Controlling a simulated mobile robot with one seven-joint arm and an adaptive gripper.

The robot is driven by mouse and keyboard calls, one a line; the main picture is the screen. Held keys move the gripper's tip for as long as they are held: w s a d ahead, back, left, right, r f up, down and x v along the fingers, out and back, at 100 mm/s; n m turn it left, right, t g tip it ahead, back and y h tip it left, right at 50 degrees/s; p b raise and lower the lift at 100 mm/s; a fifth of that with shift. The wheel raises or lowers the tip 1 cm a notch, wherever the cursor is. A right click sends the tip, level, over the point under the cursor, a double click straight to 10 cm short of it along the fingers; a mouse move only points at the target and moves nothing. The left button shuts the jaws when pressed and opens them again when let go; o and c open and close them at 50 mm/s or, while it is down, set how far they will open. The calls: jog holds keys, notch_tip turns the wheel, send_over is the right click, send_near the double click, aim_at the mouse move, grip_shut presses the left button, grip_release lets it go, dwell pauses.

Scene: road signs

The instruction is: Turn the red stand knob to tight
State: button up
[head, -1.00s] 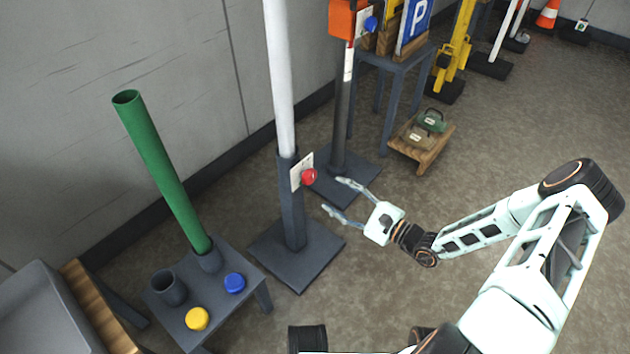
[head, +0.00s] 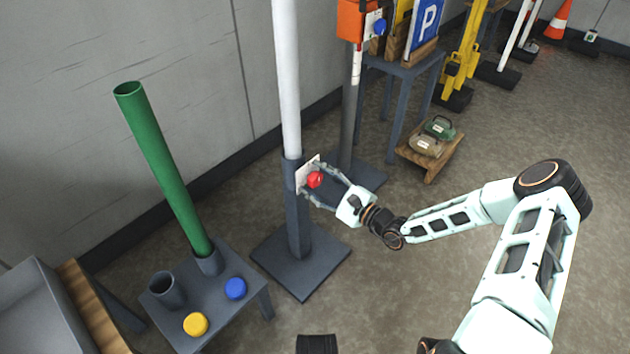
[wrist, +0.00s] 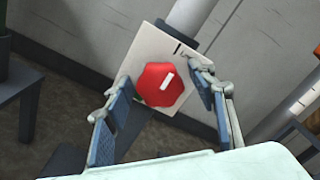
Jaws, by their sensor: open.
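The red knob (head: 315,179) sits on a pale plate (head: 303,172) on the dark sleeve of a stand (head: 297,215) that holds a white pole. In the wrist view the red knob (wrist: 160,84) is lobed and has a white pointer mark. A dark mark shows on the plate (wrist: 150,45) above and right of the knob; the white mark is tilted and points toward its side. My gripper (head: 318,183) is open, with its fingers on either side of the knob. In the wrist view the gripper (wrist: 165,100) shows gaps between both fingers and the knob.
A low grey table (head: 215,300) with a green tube (head: 165,170), a blue cap (head: 235,288) and a yellow cap (head: 196,324) stands left. Behind the stand is a post with an orange box (head: 358,20). The floor to the right is mostly open.

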jog(key=c, duration=1.2)
